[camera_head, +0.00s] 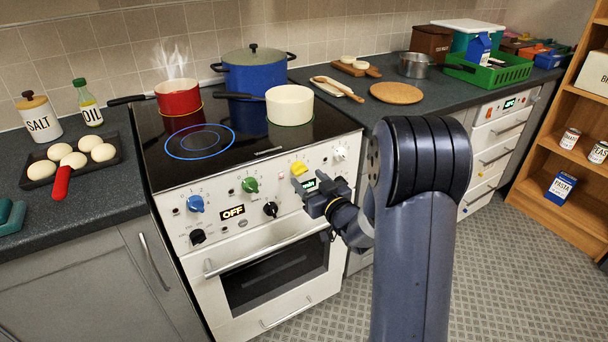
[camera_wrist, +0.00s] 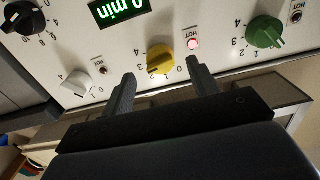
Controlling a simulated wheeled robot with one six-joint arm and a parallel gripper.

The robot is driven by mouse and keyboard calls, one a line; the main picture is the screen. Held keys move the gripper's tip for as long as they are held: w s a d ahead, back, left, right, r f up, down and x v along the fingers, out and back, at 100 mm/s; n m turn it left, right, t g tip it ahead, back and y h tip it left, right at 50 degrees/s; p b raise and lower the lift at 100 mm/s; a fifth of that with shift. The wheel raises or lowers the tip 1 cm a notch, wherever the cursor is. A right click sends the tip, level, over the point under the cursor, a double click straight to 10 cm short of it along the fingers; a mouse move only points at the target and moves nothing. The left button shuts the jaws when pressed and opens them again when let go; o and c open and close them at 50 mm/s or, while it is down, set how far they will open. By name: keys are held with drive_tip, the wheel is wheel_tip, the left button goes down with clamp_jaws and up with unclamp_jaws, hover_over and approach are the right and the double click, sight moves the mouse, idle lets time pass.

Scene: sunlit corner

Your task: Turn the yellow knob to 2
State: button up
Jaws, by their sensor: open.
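The yellow knob (camera_head: 299,168) is on the white stove's front panel, right of the green knob (camera_head: 250,185). In the wrist view the yellow knob (camera_wrist: 160,58) shows between and just beyond my fingertips, with small numbers around it. I cannot tell for sure which number its pointer marks. My gripper (camera_head: 307,187) is close in front of the panel, just below the yellow knob. In the wrist view my gripper (camera_wrist: 160,78) is open and empty, with one finger on each side of the knob. I see no contact.
A white knob (camera_wrist: 76,84) and black knob (camera_wrist: 24,17) are left in the wrist view; a lit HOT lamp (camera_wrist: 193,44) is beside the yellow knob. A steaming red pot (camera_head: 178,97), blue pot (camera_head: 254,76) and white saucepan (camera_head: 289,106) stand on the cooktop.

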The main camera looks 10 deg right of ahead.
sight(303, 173)
drive_tip(key=shift+x, duration=1.8)
drive_tip(key=shift+c, duration=0.5)
drive_tip(key=c, duration=0.9)
drive_tip(key=shift+f+b, duration=0.1)
drive_tip(key=shift+b, duration=0.2)
drive_tip(key=n+b, duration=0.2)
drive_tip(key=b, duration=0.2)
drive_tip(key=shift+f+n, duration=0.15)
drive_tip(key=shift+n, duration=0.25)
drive_tip(key=n+b, duration=0.2)
drive_tip(key=b, duration=0.1)
drive_tip(key=shift+n+b, duration=0.3)
drive_tip(key=shift+n, duration=0.1)
drive_tip(key=shift+n+b, duration=0.9)
drive_tip(key=shift+n, duration=0.1)
drive_tip(key=shift+r, duration=0.25)
